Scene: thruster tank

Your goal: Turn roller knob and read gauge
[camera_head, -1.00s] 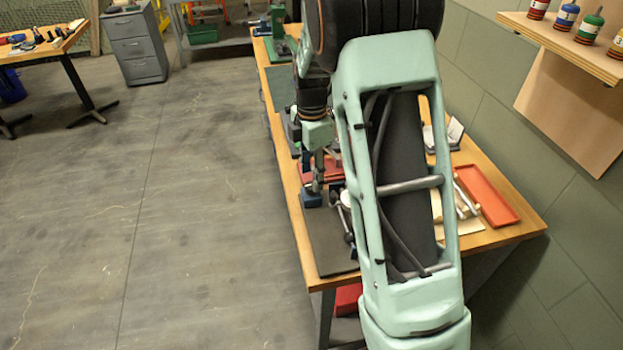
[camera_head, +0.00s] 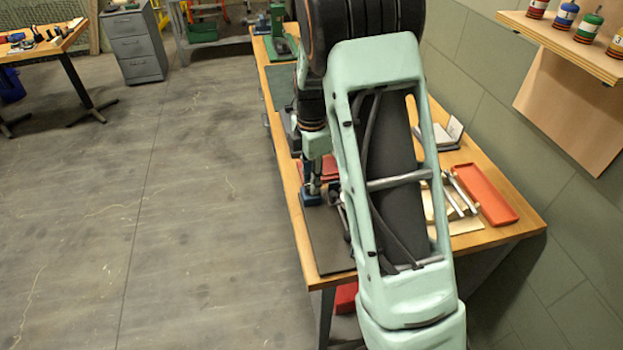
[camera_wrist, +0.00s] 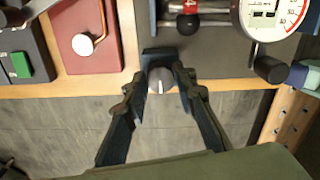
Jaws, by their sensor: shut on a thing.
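In the wrist view, the roller knob (camera_wrist: 160,77) is a small grey knob on a dark blue block. The two fingers of my gripper (camera_wrist: 162,88) come in from below, one on each side of the knob, and are shut on it. A round white gauge (camera_wrist: 268,17) with red scale marks is cut off by the top right edge, so only part of its dial shows.
The wooden bench (camera_head: 490,241) holds an orange tray (camera_head: 483,195) and pale rods (camera_head: 460,190) on the right. In the wrist view, a red plate with a white button (camera_wrist: 83,45) and a green switch (camera_wrist: 20,65) stand left. Open floor (camera_head: 210,220) lies left of the bench.

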